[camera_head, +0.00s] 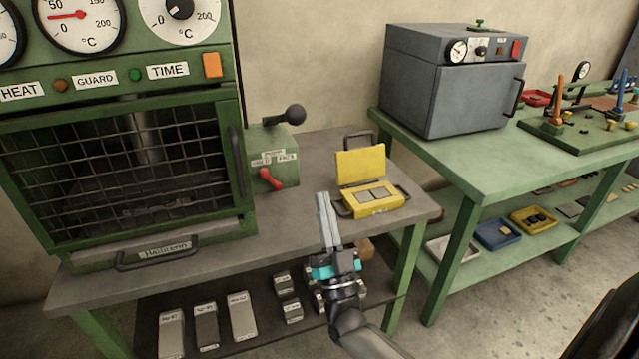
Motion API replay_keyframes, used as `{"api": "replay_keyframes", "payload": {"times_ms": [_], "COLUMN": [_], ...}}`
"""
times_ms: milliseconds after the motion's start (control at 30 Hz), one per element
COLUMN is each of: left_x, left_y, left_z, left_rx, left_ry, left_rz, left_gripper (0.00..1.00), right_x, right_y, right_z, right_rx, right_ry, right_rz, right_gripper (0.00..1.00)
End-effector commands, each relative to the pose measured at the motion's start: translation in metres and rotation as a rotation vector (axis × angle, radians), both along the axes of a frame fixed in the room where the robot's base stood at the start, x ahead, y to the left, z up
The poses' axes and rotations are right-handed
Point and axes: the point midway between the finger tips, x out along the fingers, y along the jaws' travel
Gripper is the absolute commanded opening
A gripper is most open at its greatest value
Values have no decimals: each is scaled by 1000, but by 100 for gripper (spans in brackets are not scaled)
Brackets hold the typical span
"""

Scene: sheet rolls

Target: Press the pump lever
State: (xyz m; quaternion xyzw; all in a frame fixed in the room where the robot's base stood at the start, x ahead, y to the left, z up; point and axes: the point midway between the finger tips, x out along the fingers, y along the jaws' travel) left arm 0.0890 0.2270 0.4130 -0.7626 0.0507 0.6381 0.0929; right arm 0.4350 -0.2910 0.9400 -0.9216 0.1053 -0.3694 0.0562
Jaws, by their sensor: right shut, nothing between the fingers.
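A lever with a black ball knob (295,114) sticks out to the right from the top of a green pump box (285,150). The box stands on the grey bench, against the right side of the green press. A red handle (270,180) is on the front of the box, below small labels too blurred to read. My right gripper (323,199) is shut and empty, its fingers pointing up. In the picture it is below and right of the lever, apart from it, just left of the yellow mould. My left gripper is not in view.
The green press (125,245) has a closed mesh guard. An open yellow mould (375,206) lies on the bench right of my gripper. Labelled plates (243,315) lie on the shelf below. A grey oven (450,100) stands on a green table (480,165) to the right.

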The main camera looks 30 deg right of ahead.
Motion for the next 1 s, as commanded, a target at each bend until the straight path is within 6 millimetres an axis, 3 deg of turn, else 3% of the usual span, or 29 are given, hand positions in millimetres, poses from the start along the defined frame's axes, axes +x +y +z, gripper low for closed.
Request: {"api": "replay_keyframes", "payload": {"times_ms": [100, 300, 1000], "left_x": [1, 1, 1], "left_y": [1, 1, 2], "left_z": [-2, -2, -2], "left_rx": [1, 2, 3], "left_ry": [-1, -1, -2], "left_rz": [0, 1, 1], "left_gripper": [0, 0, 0], "right_x": [-14, -23, -24], "right_y": [4, 8, 8], "right_z": [-15, -23, -23], "right_rx": [-1, -1, -1], "right_ry": [1, -2, -4], "right_rz": [0, 0, 0], "right_gripper": [0, 0, 0]}}
